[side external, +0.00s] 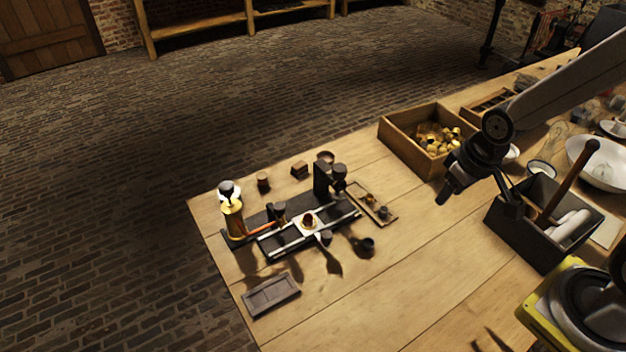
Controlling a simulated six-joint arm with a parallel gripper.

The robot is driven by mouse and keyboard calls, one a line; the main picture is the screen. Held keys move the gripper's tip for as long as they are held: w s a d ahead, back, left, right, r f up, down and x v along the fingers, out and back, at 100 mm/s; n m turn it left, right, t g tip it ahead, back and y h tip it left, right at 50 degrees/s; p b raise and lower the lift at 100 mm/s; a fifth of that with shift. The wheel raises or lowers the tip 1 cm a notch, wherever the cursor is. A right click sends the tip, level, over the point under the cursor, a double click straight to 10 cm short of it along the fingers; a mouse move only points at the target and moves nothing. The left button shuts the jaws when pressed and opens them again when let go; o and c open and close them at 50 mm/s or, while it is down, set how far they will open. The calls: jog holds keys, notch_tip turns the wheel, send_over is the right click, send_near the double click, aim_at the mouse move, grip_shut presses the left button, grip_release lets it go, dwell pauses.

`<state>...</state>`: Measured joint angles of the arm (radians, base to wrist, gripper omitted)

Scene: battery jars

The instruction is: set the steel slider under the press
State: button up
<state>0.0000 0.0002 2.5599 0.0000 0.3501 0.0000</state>
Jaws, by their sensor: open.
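The press (322,178) is a dark upright frame with a dark head, at the back right of a small railed bench rig. Two pale rails (285,245) run along this rig. What looks like the steel slider (307,225) is a pale carriage with a small reddish-brown piece on it, around the middle of the rails. It sits to the left of and in front of the press, apart from its head. My gripper (446,194) is open and empty, in the air well to the right of the rig. Its fingertips are small and dark here.
A wooden box (400,146) of brass pieces stands behind my gripper. A dark tool crate (530,240) is to the right. A brass jar-like column (235,218) stands at the rig's left end. A dark flat plate (270,294) lies in front. The table's front middle is clear.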

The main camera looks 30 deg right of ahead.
jog(key=shift+o, duration=1)
jog(key=n+g, duration=0.2)
jog(key=g, duration=0.1)
send_over(326, 234)
jog(key=f, duration=1)
jog(key=shift+s+d+f, duration=0.1)
jog(key=shift+d+f, duration=0.1)
jog(key=shift+a+f, duration=0.15)
jog(key=shift+a, duration=0.05)
jog(key=shift+f, duration=3.85)
